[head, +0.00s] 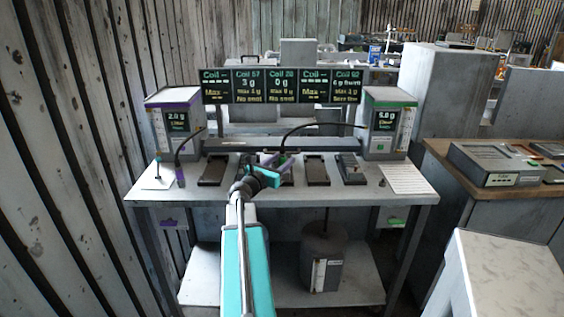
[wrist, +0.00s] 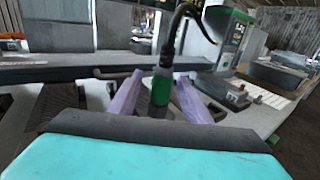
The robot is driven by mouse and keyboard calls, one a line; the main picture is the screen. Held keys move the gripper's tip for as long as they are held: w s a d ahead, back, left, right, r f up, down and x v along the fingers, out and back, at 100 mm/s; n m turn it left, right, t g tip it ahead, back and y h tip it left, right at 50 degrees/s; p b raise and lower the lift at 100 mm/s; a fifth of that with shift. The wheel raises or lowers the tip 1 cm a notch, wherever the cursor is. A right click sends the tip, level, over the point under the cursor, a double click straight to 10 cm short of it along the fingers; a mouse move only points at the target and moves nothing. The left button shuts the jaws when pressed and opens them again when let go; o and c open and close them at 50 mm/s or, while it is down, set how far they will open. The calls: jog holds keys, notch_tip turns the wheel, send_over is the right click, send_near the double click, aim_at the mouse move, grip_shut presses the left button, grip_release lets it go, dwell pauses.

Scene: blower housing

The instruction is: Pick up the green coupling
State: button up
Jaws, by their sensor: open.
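The green coupling (wrist: 161,90) is a dark cylinder with a green band, at the end of a black hose. In the wrist view it stands roughly upright between the two purple fingers of my gripper (wrist: 160,82). The fingers are open, with a gap visible on each side of it; whether either touches it I cannot tell. In the head view my gripper (head: 277,162) is over the middle of the bench, and the coupling there is mostly hidden by it.
The hose (head: 318,126) arches to a green-topped unit (head: 388,125) at the right. A purple-topped unit (head: 176,124) with its own hose stands at the left. Several dark plates lie along the bench (head: 335,198). A display row (head: 282,84) hangs above the back.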

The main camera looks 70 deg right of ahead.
jog(key=shift+s+d+p, duration=0.2)
jog(key=shift+d, duration=0.9)
jog(key=shift+s+d+p, duration=0.15)
jog(key=shift+d+p, duration=0.05)
jog(key=shift+d, duration=0.85)
jog(key=shift+r, duration=0.1)
grip_shut()
jog(key=shift+r, duration=0.1)
jog(key=shift+r, duration=1.55)
jog(key=s+a+b, duration=0.2)
jog(key=s+a, duration=0.1)
jog(key=a, duration=0.7)
jog(key=shift+s+r+b, duration=0.4)
jog(key=shift+r, duration=0.05)
jog(key=shift+a+b, duration=0.1)
jog(key=shift+b, duration=0.25)
